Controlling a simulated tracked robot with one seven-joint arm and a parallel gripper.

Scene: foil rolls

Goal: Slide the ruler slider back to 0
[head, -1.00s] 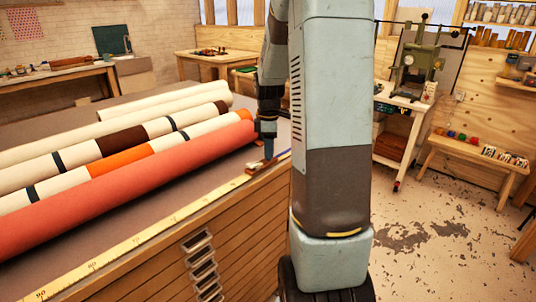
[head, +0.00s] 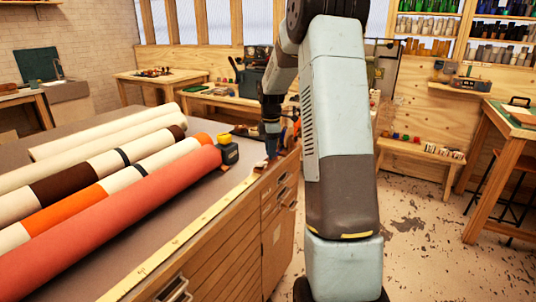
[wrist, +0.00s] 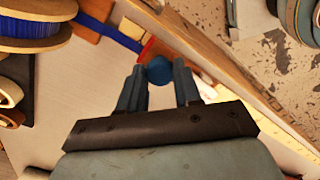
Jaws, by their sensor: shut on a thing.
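The yellow ruler (head: 205,215) runs along the table's long edge. The slider (head: 260,164), a small reddish-brown block, sits at the far stretch of the ruler, mostly hidden by my gripper (head: 271,153). In the wrist view a round blue knob (wrist: 159,70) is between the two fingertips of my gripper (wrist: 160,77), which is shut on it. The 0 mark cannot be read at this size.
A coral roll (head: 120,225) and several other rolls lie left of the ruler. A yellow and dark tape measure (head: 227,149) stands by the coral roll's far end. In the wrist view, a blue spool (wrist: 35,30) and a blue strap (wrist: 110,34) are near the fingers.

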